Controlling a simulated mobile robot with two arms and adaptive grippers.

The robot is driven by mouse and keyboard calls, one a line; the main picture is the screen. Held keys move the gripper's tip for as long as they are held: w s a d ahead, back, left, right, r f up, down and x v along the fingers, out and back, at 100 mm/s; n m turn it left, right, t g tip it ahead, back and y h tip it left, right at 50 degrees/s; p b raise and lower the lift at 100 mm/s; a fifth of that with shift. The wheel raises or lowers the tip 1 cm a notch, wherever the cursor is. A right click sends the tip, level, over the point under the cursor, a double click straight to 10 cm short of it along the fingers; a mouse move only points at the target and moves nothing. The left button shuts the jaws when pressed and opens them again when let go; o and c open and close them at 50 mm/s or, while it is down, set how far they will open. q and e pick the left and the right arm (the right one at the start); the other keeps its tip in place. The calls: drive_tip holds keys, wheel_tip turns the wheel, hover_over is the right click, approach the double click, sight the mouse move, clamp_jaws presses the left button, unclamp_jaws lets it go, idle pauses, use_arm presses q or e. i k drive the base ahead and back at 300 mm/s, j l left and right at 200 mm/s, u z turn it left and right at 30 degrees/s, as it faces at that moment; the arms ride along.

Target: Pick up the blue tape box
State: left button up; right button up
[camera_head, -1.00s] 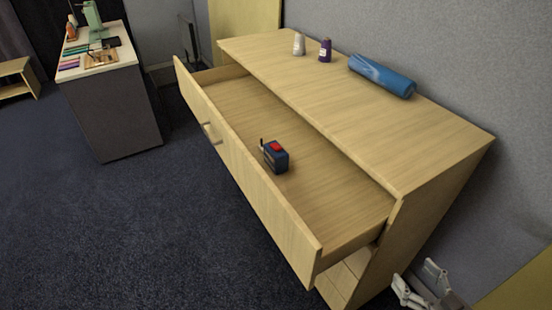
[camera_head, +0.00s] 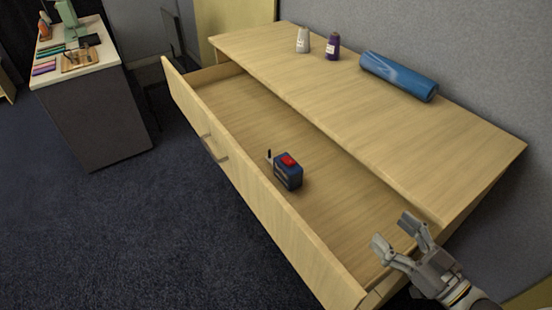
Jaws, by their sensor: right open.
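The blue tape box (camera_head: 288,171) is a small dark blue block with a red patch on top. It sits in the open drawer (camera_head: 238,98) of a light wooden dresser, near the drawer's front panel. My right gripper (camera_head: 393,233) comes in from the lower right. It is open and empty, over the near right end of the drawer, to the right of the tape box and apart from it. My left gripper is out of view.
On the dresser top (camera_head: 400,125) stand a white spool (camera_head: 302,41) and a purple spool (camera_head: 332,47), with a blue roll (camera_head: 399,76) lying beside them. The top overhangs the drawer's back. A side table (camera_head: 81,75) with sewing things stands at left.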

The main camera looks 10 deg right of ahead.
sight(291, 178)
drive_tip(key=i+j, duration=0.25)
drive_tip(key=i, duration=0.2)
drive_tip(key=i+j, duration=0.3)
drive_tip(key=i, duration=0.1)
